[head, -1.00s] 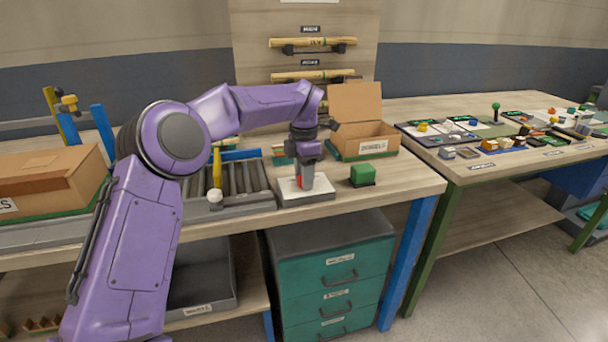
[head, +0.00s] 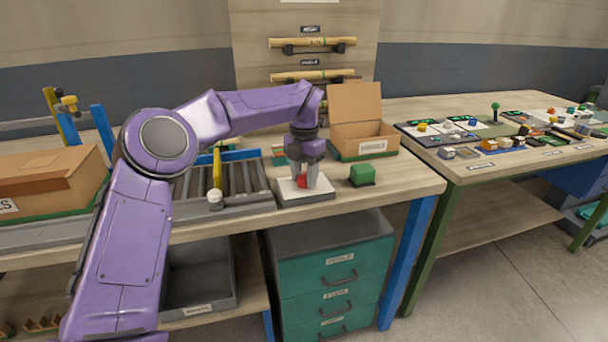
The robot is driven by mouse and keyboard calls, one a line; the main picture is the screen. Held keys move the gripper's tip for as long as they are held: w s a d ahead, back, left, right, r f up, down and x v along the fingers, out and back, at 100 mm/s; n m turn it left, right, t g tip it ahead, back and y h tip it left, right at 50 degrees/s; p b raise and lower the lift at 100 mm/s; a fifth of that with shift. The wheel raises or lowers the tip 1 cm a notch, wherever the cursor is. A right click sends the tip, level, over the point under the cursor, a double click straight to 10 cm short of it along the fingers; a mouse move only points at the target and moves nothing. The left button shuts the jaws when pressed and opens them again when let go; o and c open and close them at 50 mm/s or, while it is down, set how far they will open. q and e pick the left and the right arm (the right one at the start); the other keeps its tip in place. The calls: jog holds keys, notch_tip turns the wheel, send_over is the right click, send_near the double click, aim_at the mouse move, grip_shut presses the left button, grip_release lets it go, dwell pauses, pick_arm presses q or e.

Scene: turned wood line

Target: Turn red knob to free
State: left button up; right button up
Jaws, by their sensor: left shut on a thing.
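The red knob (head: 301,182) sits on a pale, flat block (head: 290,192) with a grey base, near the front edge of the wooden bench. My left gripper (head: 306,183) points down over the block and is shut on the red knob, with a finger on either side of it. The fingers hide part of the knob, and I cannot read any marking on the block. My right gripper is not in view.
A roller conveyor (head: 235,185) with a yellow lever (head: 217,168) lies to the left. An open cardboard box (head: 365,140) stands behind. The bench's front edge is close.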

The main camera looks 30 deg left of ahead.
aim_at(305, 175)
pick_arm(q)
jog(key=n, duration=0.3)
jog(key=n+b, duration=0.1)
jog(key=n, duration=0.2)
jog(key=shift+n, duration=0.3)
jog(key=n+b, duration=0.2)
jog(key=n, duration=0.3)
jog(key=shift+w+d+n, duration=0.1)
jog(key=shift+d+n, duration=0.05)
jog(key=shift+n, duration=0.25)
jog(key=shift+r, duration=0.1)
jog(key=o, duration=1.1)
jog(key=shift+c, duration=0.2)
notch_tip(305, 175, up, 10)
jog(key=p, duration=0.2)
jog(key=shift+r+p, duration=0.25)
jog(key=shift+p, duration=0.1)
